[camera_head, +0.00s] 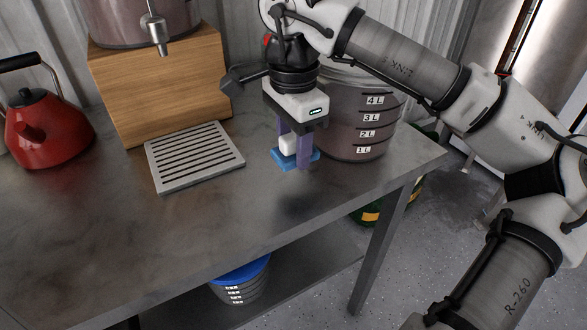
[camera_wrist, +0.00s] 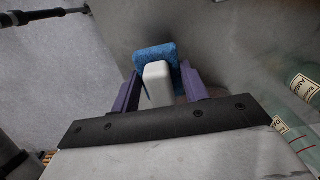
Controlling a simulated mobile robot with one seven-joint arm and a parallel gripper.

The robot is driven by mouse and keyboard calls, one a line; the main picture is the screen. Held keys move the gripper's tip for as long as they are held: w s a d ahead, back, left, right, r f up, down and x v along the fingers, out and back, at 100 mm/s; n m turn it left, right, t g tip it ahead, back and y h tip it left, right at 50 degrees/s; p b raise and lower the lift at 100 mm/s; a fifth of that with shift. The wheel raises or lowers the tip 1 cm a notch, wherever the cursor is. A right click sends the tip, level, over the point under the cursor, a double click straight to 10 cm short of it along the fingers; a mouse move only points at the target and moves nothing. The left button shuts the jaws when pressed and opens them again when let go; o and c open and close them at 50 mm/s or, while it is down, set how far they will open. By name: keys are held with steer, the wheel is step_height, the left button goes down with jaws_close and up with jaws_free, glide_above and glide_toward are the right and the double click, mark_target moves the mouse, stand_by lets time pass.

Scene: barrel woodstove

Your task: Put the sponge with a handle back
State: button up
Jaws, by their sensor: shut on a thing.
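The sponge has a blue pad (camera_head: 284,159) and a white handle (camera_head: 288,144). My gripper (camera_head: 295,155) is shut on the white handle, with a purple finger on each side. The sponge is over the right part of the metal table, between the slatted tray and the large measuring container. I cannot tell whether the blue pad touches the table top. In the wrist view the white handle (camera_wrist: 158,84) stands between the fingers and the blue pad (camera_wrist: 155,57) lies beyond it.
A slatted metal tray (camera_head: 194,156) lies left of my gripper, before a wooden block (camera_head: 165,85). A red kettle (camera_head: 45,130) stands far left. A marked container (camera_head: 355,140) is close on the right. The table's front (camera_head: 150,240) is clear. A blue-lidded bucket (camera_head: 240,280) sits below.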

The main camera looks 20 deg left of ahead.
mark_target(294, 135)
steer(key=shift+f, duration=3)
steer(key=o, duration=1)
step_height(294, 135, up, 12)
steer(key=shift+r, duration=0.15)
